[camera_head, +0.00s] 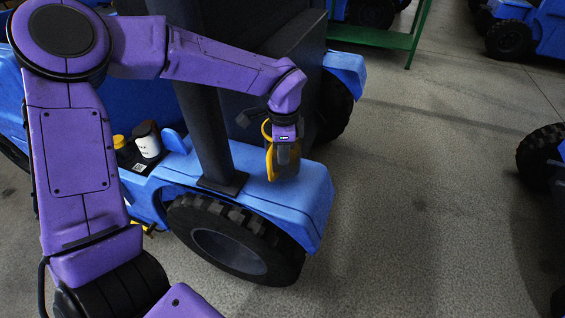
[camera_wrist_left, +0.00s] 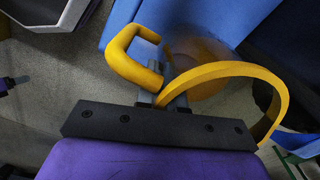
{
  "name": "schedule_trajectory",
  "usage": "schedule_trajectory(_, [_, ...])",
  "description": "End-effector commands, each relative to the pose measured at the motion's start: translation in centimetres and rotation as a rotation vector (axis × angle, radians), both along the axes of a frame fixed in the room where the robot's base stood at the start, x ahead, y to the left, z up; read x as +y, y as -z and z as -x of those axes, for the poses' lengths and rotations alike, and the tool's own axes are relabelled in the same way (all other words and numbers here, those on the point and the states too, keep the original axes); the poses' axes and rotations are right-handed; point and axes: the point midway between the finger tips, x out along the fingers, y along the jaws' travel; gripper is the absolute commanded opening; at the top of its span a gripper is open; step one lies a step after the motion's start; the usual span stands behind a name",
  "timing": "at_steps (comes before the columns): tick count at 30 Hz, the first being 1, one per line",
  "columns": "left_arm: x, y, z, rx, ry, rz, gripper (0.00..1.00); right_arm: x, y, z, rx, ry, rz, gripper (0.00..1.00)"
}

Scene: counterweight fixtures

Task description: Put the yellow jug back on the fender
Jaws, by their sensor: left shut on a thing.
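The yellow jug (camera_head: 270,160) is in my left gripper (camera_head: 284,160), over the outer part of the blue fender (camera_head: 305,198) above the black wheel. The gripper hides part of the jug. In the left wrist view, the jug's yellow handle (camera_wrist_left: 136,62) and a curved yellow rim (camera_wrist_left: 245,70) show beside the left gripper's fingers (camera_wrist_left: 168,88), which are shut on the jug. The blue fender (camera_wrist_left: 118,22) lies behind it there. I cannot tell whether the jug touches the fender. My right gripper is not in view.
A dark upright post (camera_head: 207,135) stands on the fender just left of the jug. A white canister with a black top (camera_head: 147,142) and a yellow-topped item (camera_head: 119,142) stand further left. A green frame (camera_head: 385,38) is behind.

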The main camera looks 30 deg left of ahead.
Motion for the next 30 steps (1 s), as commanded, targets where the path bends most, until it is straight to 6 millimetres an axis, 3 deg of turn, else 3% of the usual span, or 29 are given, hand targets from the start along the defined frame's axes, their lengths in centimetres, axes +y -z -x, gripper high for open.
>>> schedule_trajectory(5, [0.0, 2.9, 0.0, 0.001, 0.001, -0.001, 0.0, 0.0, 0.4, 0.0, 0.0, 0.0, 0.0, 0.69])
schedule_trajectory(14, [0.0, 3.3, 0.0, -0.001, 0.0, -0.001, 0.0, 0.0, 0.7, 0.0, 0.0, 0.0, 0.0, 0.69])
schedule_trajectory(17, [0.0, 3.3, 0.1, 0.001, 0.0, 0.0, 0.33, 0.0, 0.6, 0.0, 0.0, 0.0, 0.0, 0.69])
schedule_trajectory(25, [0.0, 3.2, 0.1, 0.001, 0.0, 0.0, 0.33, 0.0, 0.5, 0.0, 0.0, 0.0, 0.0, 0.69])
schedule_trajectory(30, [0.0, 1.2, 0.0, -0.002, -0.002, 0.0, 0.33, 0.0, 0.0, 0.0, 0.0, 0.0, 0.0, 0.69])
